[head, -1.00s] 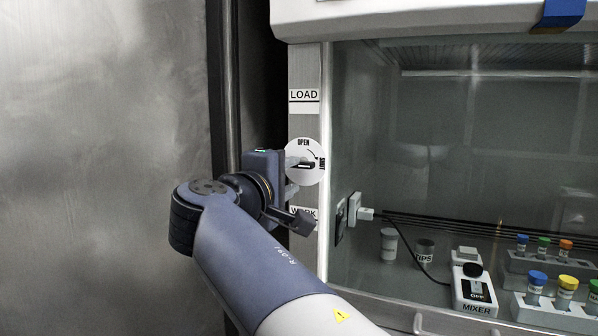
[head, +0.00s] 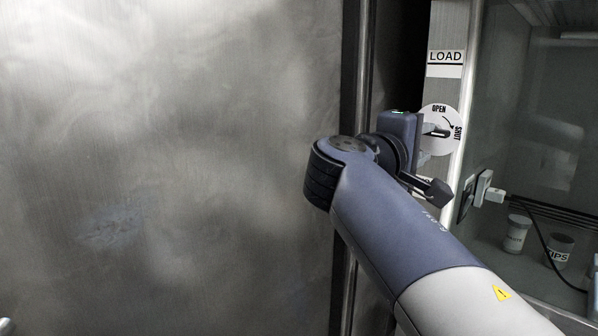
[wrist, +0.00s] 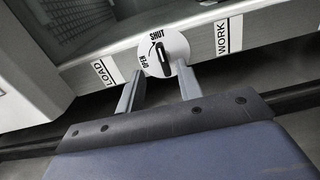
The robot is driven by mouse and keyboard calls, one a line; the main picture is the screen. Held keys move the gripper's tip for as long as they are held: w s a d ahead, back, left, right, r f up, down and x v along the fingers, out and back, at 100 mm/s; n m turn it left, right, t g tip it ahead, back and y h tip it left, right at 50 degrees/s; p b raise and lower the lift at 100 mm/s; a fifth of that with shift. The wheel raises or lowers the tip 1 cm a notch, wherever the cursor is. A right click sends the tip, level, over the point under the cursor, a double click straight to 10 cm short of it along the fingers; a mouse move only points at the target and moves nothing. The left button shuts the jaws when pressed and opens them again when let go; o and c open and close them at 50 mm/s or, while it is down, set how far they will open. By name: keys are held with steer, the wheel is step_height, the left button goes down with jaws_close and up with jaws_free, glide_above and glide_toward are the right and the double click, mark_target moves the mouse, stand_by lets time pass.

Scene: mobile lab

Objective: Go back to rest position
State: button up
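My gripper (wrist: 158,80) is open in the wrist view, its two fingers spread with nothing between them. Ahead of the fingertips is a round white dial (wrist: 176,45) marked OPEN and SHUT, with a black handle (wrist: 160,60). The handle lies roughly in line with the SHUT mark. In the head view my gripper (head: 427,140) is close in front of the dial (head: 437,112) and partly covers it. Whether the fingertips touch the panel cannot be told.
LOAD (head: 445,57) and WORK (wrist: 229,36) labels flank the dial. A glass-fronted cabinet (head: 530,110) stands at the right, with a plug (head: 482,190) and small containers (head: 516,233) inside. A large metal wall panel (head: 170,150) fills the left.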

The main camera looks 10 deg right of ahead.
mark_target(443, 132)
steer(key=x, duration=0.9)
steer(key=v, duration=1.1)
steer(key=x, duration=0.7)
steer(key=p+x, duration=0.1)
steer(key=x, duration=0.3)
steer(key=shift+r, duration=0.25)
steer(key=shift+r+n+p, duration=0.2)
steer(key=shift+n+p, duration=0.6)
steer(key=shift+p, duration=0.05)
steer(key=shift+a+r+n+p, duration=0.1)
steer(key=shift+r+n+p, duration=0.05)
steer(key=shift+n+p, duration=1.25)
steer(key=shift+p, duration=0.2)
